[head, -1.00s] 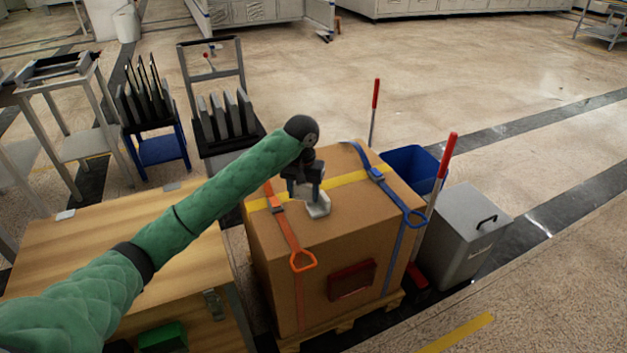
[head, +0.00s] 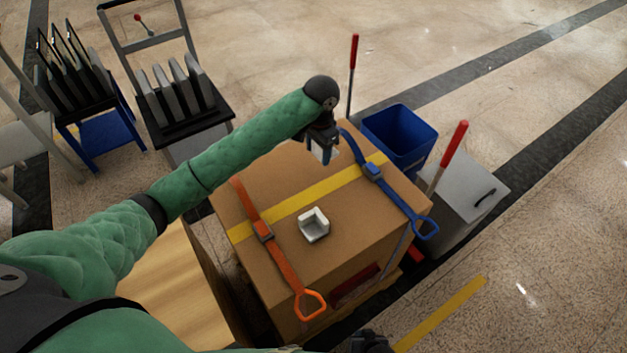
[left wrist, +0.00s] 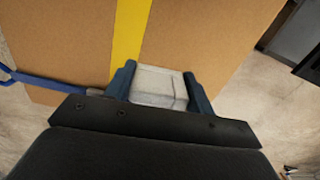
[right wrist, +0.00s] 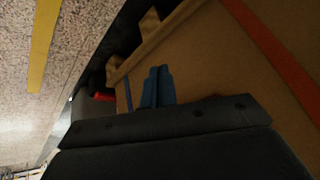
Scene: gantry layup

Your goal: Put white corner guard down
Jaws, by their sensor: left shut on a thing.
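My left gripper (head: 322,157) is over the far part of the strapped cardboard box's top, beyond the yellow band. It is shut on a white corner guard (left wrist: 158,87), which shows between the blue fingers in the left wrist view; I cannot tell whether it touches the box. A second white corner guard (head: 314,228) lies on the box top, on the near side of the yellow band and right of the orange strap. My right gripper (right wrist: 157,87) has its blue fingers together and empty, low beside the box.
The cardboard box (head: 355,237) carries an orange strap (head: 263,230) and a blue strap (head: 373,172). A wooden table (head: 175,285) is at left.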

